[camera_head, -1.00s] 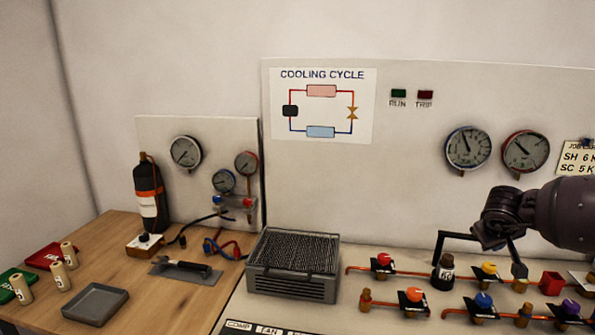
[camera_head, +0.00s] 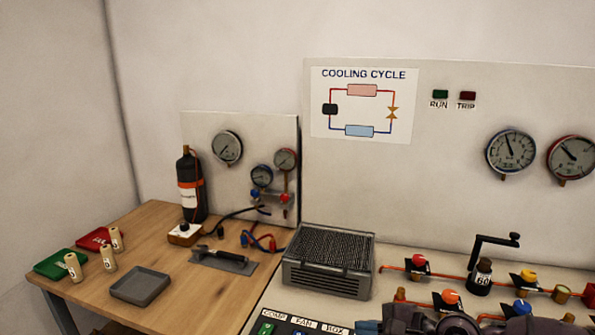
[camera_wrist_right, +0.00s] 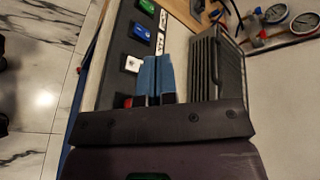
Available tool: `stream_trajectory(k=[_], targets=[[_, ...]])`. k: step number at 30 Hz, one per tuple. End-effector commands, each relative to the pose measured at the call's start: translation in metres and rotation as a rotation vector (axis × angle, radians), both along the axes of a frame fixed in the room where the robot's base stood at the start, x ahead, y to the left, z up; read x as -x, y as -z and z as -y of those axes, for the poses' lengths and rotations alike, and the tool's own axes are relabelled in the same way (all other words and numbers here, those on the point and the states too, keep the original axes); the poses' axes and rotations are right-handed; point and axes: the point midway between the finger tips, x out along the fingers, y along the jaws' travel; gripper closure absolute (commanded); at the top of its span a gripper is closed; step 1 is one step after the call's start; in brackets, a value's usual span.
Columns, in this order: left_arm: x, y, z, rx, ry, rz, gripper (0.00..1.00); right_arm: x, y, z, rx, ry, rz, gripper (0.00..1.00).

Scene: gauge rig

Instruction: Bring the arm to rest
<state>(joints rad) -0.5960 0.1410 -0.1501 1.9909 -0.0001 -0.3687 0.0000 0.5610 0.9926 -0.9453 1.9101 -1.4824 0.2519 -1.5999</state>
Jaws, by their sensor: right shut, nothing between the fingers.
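My right arm comes in at the bottom edge of the head view, low over the front of the bench. Its gripper (camera_head: 367,327) shows there as blue fingertips beside the labelled switch strip (camera_head: 318,325). In the right wrist view the two blue fingers (camera_wrist_right: 157,75) lie together, shut and empty. They point along the strip of square buttons (camera_wrist_right: 132,64), with the grey finned unit (camera_wrist_right: 205,68) just to their right. Whether the fingers touch the strip, I cannot tell. My left gripper is in neither view.
A black crank (camera_head: 490,243) stands up among the copper pipes and coloured valves (camera_head: 418,262) at right. The wooden table (camera_head: 185,285) at left holds a grey tray (camera_head: 140,286), several pale cylinders (camera_head: 108,258) and a black bottle (camera_head: 191,185). Tiled floor (camera_wrist_right: 35,75) lies left of the bench.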

Motion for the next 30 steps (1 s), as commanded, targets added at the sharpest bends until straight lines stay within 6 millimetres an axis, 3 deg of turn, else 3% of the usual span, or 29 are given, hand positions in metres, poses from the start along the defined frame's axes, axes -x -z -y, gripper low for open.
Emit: stream_trajectory(k=[1,5,8,11,17,22,23,30], targets=[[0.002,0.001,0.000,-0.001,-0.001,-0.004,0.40,0.010,-0.009,-0.017,-0.177,0.069,-0.090,1.00],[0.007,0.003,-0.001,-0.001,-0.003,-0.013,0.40,0.019,-0.036,-0.032,-0.624,0.267,-0.340,1.00],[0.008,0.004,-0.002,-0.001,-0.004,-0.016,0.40,0.022,-0.051,-0.025,-0.961,0.426,-0.542,1.00],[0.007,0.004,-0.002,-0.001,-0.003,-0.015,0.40,0.025,-0.056,-0.006,-1.297,0.590,-0.745,1.00],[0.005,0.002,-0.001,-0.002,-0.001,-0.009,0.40,0.045,-0.031,0.053,-1.969,0.935,-1.107,1.00],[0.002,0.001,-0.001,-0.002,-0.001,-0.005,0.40,0.089,0.015,0.102,-2.552,1.252,-1.318,1.00],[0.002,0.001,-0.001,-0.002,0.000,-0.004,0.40,0.100,0.024,0.109,2.479,-1.221,1.252,1.00],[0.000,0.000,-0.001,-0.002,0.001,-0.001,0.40,0.179,0.072,0.138,1.985,-1.008,0.804,1.00]])
